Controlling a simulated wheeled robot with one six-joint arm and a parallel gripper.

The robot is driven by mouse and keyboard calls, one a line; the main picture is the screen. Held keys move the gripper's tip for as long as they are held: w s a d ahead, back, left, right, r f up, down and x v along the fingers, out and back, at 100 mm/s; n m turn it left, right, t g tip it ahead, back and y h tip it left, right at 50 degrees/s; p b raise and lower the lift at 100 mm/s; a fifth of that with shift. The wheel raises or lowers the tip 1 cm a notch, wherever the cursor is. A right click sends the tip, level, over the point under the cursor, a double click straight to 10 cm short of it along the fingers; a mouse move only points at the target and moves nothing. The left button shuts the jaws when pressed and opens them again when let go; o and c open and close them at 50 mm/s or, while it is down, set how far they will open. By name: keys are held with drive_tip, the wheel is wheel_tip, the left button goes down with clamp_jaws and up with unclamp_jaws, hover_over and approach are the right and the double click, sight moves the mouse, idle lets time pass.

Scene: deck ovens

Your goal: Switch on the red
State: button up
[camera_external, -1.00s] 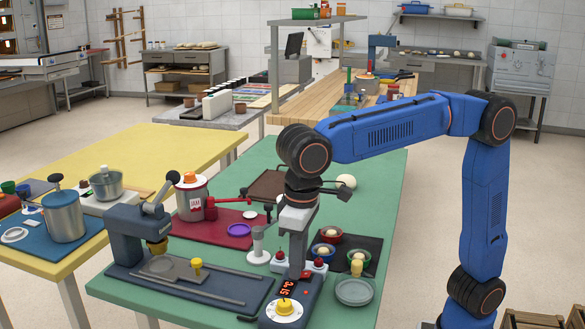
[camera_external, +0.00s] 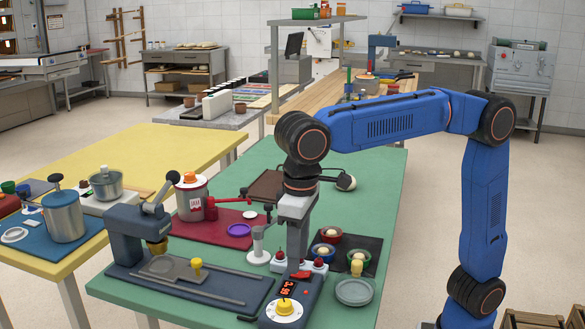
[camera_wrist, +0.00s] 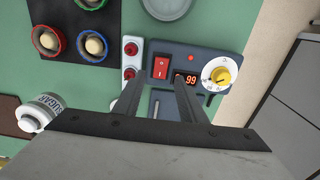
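The red rocker switch (camera_wrist: 160,68) sits on a dark control panel (camera_wrist: 182,53), left of a lit red display (camera_wrist: 186,79) and a white dial with a yellow knob (camera_wrist: 220,75) in the wrist view. In the external view, the switch (camera_external: 300,275) is beside my fingertips and the dial (camera_external: 284,309) is near the table's front edge. My gripper (camera_wrist: 158,88) is open and empty, its fingers apart on either side of the switch in the wrist picture. It points down over the panel in the external view (camera_external: 293,268). I cannot tell whether it touches anything.
Two red knobs on a white block (camera_wrist: 131,58) stand close beside the panel. A sugar jar (camera_wrist: 40,112), small bowls on a dark mat (camera_wrist: 76,30) and a grey plate (camera_external: 355,291) are nearby. A dark press (camera_external: 125,235) stands to the left.

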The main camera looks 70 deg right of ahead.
sight(299, 274)
wheel_tip(299, 274, up, 15)
drive_tip(key=shift+s, duration=0.2)
drive_tip(key=shift+f, duration=0.1)
